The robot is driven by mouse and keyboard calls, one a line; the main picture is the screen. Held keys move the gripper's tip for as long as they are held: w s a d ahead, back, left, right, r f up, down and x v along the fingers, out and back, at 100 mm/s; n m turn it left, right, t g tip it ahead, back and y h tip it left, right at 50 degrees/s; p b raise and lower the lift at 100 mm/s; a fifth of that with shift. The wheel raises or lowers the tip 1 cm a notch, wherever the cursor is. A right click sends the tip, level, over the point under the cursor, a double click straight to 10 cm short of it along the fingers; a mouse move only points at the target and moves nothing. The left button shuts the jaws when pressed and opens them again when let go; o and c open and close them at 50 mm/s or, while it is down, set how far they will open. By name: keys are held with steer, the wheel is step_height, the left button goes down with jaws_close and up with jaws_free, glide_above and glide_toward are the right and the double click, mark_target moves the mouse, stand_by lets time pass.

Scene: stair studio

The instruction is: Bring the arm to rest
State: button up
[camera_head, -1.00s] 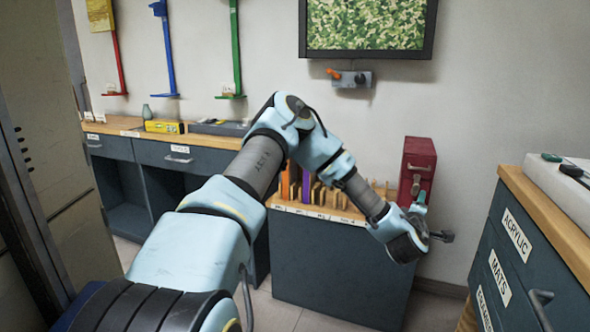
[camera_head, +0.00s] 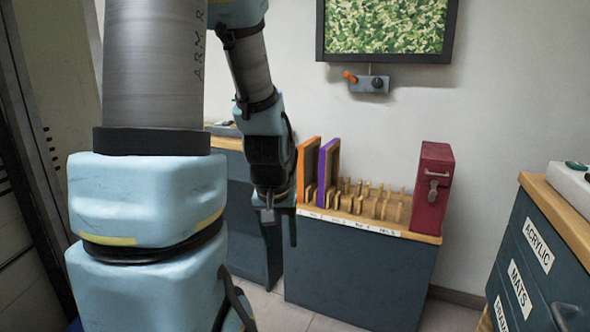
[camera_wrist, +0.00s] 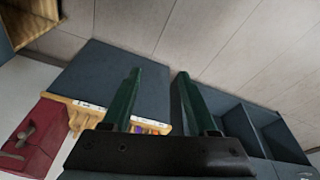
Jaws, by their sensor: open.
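My arm (camera_head: 150,200) is raised and folded in the head view, with its upper links upright at the left and the forearm hanging down. My gripper (camera_head: 280,228) points downward in front of the left end of the rack cabinet. In the wrist view, my gripper (camera_wrist: 160,88) shows two dark green fingers spread apart with nothing between them. Floor and cabinet fronts lie beyond the fingers.
A low cabinet (camera_head: 360,280) bears a slotted wooden rack (camera_head: 365,205), an orange panel (camera_head: 308,165), a purple panel (camera_head: 327,170) and a red box (camera_head: 432,185). A labelled drawer cabinet (camera_head: 530,280) stands at right. A framed picture (camera_head: 385,28) hangs above. Floor (camera_head: 285,310) shows between them.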

steer(key=s+a+r+g, duration=0.1)
steer(key=s+a+r, duration=0.1)
steer(key=s+a, duration=0.25)
step_height(320, 180, up, 15)
steer(key=d+p, duration=0.1)
steer(key=p, duration=1.5)
steer(key=shift+r, duration=0.2)
steer(key=shift+w, duration=0.1)
